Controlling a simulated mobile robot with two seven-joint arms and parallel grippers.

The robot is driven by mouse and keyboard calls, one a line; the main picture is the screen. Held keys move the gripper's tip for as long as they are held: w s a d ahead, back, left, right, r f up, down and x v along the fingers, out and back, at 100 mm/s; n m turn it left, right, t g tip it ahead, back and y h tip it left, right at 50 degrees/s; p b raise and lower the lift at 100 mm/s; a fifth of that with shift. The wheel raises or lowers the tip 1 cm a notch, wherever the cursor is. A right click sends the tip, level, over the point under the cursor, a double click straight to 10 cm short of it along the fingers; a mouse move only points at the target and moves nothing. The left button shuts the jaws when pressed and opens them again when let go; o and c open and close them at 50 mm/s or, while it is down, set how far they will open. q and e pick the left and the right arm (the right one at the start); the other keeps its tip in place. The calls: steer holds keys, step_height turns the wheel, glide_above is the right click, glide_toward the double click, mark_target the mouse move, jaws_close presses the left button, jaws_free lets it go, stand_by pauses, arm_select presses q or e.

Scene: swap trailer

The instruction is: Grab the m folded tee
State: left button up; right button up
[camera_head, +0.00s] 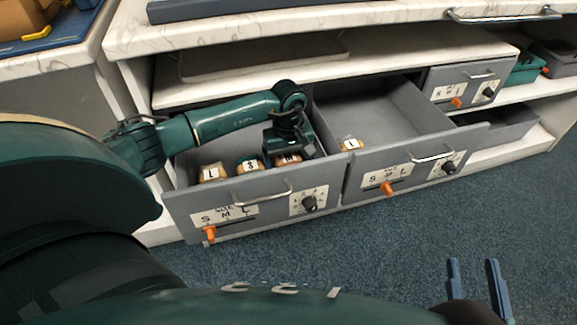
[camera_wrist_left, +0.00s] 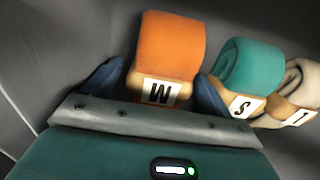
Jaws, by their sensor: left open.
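The M folded tee (camera_wrist_left: 170,48) is an orange roll with a band whose letter appears upside down in the left wrist view. In the head view only a bit of this tee (camera_head: 288,159) shows under my left gripper (camera_head: 290,143), inside the open left drawer (camera_head: 250,208). My left gripper (camera_wrist_left: 158,85) is open, with one blue finger on each side of the M tee. I cannot tell whether the fingers touch it. My right gripper (camera_head: 474,272) is open and empty above the carpet at the lower right.
A teal S tee (camera_wrist_left: 250,68) and a beige L tee (camera_wrist_left: 300,85) lie beside the M tee in the drawer. A shelf (camera_head: 390,62) overhangs the drawers.

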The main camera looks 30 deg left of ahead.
arm_select(q)
steer(key=shift+r, duration=0.1)
steer(key=c, duration=1.1)
